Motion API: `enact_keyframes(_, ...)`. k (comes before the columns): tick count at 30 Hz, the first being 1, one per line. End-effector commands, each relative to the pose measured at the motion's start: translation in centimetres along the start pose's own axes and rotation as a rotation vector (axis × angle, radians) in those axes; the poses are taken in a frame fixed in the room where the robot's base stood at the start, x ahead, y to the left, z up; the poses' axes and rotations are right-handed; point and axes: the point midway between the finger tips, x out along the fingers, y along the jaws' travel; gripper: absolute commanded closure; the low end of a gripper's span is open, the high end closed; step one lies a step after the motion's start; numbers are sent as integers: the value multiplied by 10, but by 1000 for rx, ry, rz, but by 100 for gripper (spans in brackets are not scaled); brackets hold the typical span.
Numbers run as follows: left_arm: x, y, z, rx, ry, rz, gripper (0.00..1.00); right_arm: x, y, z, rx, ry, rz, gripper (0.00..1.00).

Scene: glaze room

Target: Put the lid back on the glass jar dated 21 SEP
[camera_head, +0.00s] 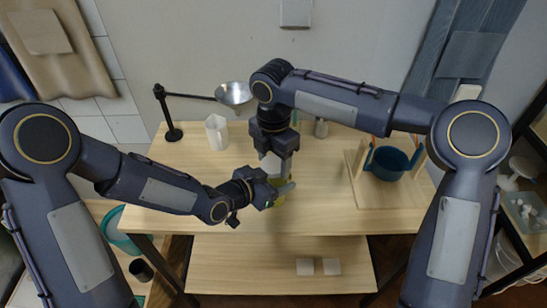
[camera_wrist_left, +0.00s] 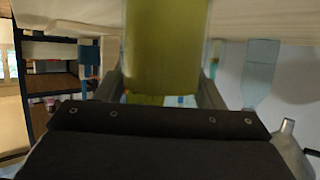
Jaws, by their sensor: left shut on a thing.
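A glass jar with yellow-green contents (camera_wrist_left: 165,45) fills the space between the fingers of my left gripper (camera_wrist_left: 163,92) in the left wrist view. In the head view the left gripper (camera_head: 280,190) is shut on this jar, and a sliver of yellow-green (camera_head: 279,201) shows beside the fingers. My right gripper (camera_head: 279,160) points down just above the jar; its fingertips are partly hidden, and a pale shape shows there. I cannot tell whether that is the lid. No date label is readable.
The wooden table (camera_head: 330,215) has clear room at its front right. A white pitcher (camera_head: 216,132) and a black stand with a metal funnel (camera_head: 233,94) are at back left. A lower shelf (camera_head: 240,265) holds two pale blocks.

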Motion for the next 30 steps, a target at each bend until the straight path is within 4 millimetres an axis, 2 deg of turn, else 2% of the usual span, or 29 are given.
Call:
enact_keyframes(1, 0, 0, 0, 1, 1, 0, 100, 0, 0, 0, 0, 0, 0, 48)
enact_keyframes(7, 0, 0, 0, 0, 1, 0, 100, 0, 0, 0, 0, 0, 0, 73)
enact_keyframes(11, 0, 0, 0, 1, 1, 0, 100, -1, 0, 0, 54, -2, 1, 73)
enact_keyframes(18, 0, 0, 0, 1, 1, 0, 100, -1, 0, 0, 467, -4, 1, 73)
enact_keyframes(20, 0, 0, 0, 1, 1, 0, 100, -1, 0, 0, 530, -2, 1, 73)
enact_keyframes(29, 0, 0, 0, 1, 1, 0, 100, 0, 0, 0, 569, 0, 1, 73)
enact_keyframes(30, 0, 0, 0, 1, 1, 0, 100, 0, 0, 0, 569, 0, 1, 44)
